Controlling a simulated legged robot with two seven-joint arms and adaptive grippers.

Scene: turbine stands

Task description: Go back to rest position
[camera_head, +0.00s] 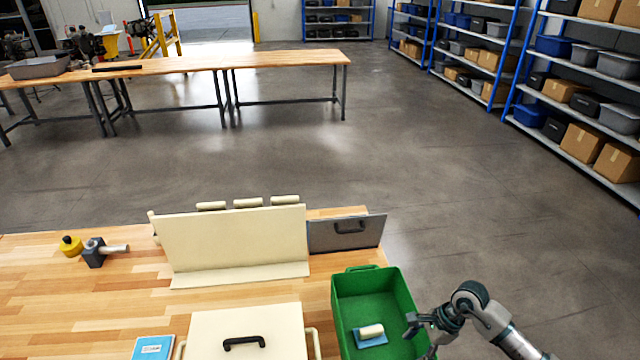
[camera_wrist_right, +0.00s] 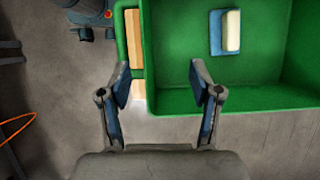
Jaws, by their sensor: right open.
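My right gripper (camera_head: 415,326) is at the right side of the green bin (camera_head: 343,291) in the head view, near the bin's right wall. The green bin (camera_wrist_right: 178,101) shows beyond the fingertips there. Inside the bin lies a blue piece with a cream block on it (camera_head: 371,332), which also shows in the wrist view (camera_wrist_right: 232,30). My left gripper is in neither view.
A wooden table (camera_head: 60,310) carries a cream upright panel (camera_head: 235,243), a grey case (camera_head: 372,232), a cream box with a black handle (camera_head: 205,325), a blue booklet (camera_head: 153,347), and a grey stand with a yellow part (camera_head: 93,254). Shelves stand at the back right; the floor between is clear.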

